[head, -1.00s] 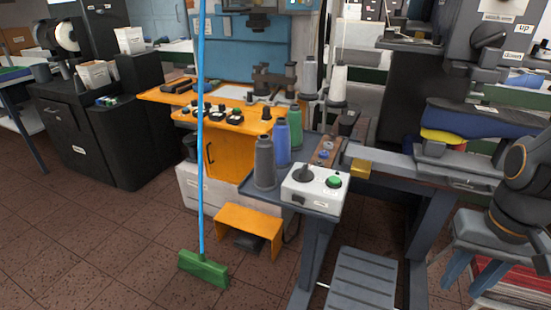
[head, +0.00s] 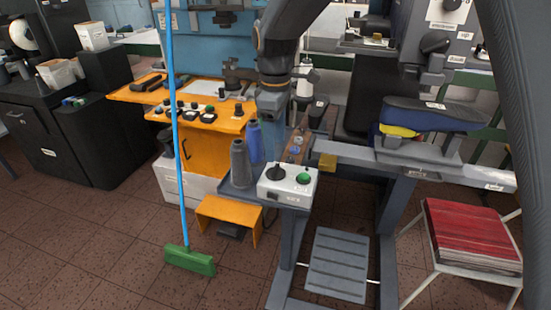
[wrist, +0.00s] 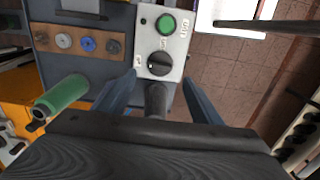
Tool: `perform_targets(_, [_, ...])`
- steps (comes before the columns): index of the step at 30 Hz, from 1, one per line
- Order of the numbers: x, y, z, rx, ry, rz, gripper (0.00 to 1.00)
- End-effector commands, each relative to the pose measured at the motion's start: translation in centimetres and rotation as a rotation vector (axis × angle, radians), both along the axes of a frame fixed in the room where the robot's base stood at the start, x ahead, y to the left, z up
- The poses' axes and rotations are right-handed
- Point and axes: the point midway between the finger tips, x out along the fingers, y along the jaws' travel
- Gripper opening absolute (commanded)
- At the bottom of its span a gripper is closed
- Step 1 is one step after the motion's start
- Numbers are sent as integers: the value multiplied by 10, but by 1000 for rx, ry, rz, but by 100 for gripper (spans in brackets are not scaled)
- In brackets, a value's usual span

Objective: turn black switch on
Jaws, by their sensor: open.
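The black switch (head: 278,173) is a round dark knob on top of a small white control box (head: 287,187). A green button (head: 303,178) sits to its right. In the wrist view the black switch (wrist: 159,65) shows a light mark on its face, with the green button (wrist: 166,24) above it. My gripper (wrist: 158,77) is open, its two blue-grey fingers on either side of the knob's lower edge in that view, apart from it. In the head view my arm hangs behind and above the box. The small labels around the knob are too small to read surely.
A broom (head: 190,259) stands at the left.

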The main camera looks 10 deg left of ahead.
Motion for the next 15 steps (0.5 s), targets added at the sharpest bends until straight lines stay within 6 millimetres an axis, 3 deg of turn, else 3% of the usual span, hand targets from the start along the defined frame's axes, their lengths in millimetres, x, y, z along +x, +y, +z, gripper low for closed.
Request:
perform_targets(9, [-1, -2, -48, -3, 3, -4, 59])
perform_targets(15, [0, -2, -66, -1, 1, -6, 59])
